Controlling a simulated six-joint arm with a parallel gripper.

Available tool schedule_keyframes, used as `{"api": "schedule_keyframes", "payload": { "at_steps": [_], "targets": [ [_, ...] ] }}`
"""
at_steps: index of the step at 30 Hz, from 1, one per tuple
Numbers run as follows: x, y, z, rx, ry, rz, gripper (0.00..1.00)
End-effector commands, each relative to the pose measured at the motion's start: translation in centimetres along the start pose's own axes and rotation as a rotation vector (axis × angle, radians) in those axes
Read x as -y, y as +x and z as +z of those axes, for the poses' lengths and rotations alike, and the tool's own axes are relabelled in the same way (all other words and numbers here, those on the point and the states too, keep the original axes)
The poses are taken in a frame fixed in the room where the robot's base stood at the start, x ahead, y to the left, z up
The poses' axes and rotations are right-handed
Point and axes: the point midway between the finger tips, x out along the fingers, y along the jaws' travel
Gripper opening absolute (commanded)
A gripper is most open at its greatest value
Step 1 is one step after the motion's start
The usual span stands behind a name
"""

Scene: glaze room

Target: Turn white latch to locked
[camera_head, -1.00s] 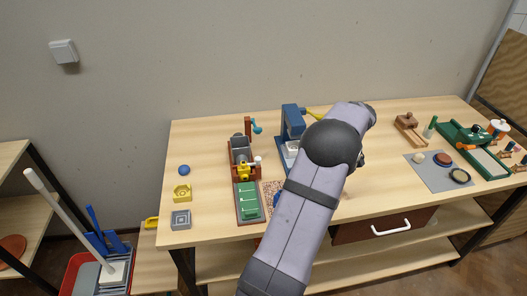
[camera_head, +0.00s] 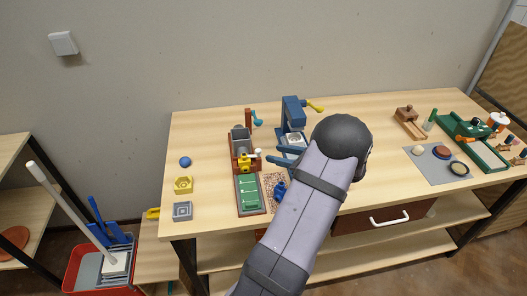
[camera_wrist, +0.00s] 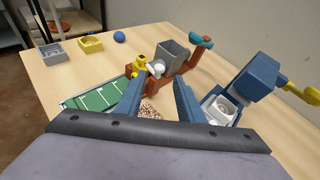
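The white latch (camera_head: 258,153) is a small white knob on the right side of a red-brown stand (camera_head: 234,163). In the wrist view the white latch (camera_wrist: 157,68) shows beside a yellow part (camera_wrist: 139,68), ahead of my fingertips. My gripper (camera_head: 272,170) has two blue fingers spread apart and points left toward the stand. In the wrist view my gripper (camera_wrist: 158,82) is open with nothing between its fingers; the latch appears in line with the gap, beyond the tips. I cannot tell the latch's exact turn.
A green board (camera_head: 250,194) and a speckled mat (camera_head: 268,181) lie in front of the stand. A blue press (camera_head: 292,115) with a yellow handle stands behind my fingers. A grey hopper (camera_wrist: 173,56) and a teal crank (camera_wrist: 202,41) are on the stand.

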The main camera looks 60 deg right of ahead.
Motion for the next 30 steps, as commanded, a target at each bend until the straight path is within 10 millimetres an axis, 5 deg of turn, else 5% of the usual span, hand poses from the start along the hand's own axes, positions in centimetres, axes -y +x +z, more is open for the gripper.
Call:
{"api": "schedule_keyframes", "payload": {
  "at_steps": [13,30],
  "targets": [
    [0.0,0.5,0.1,0.0,0.111,0.003,0.35],
    [0.0,6.8,0.1,-0.001,0.109,0.002,0.35]
  ]
}}
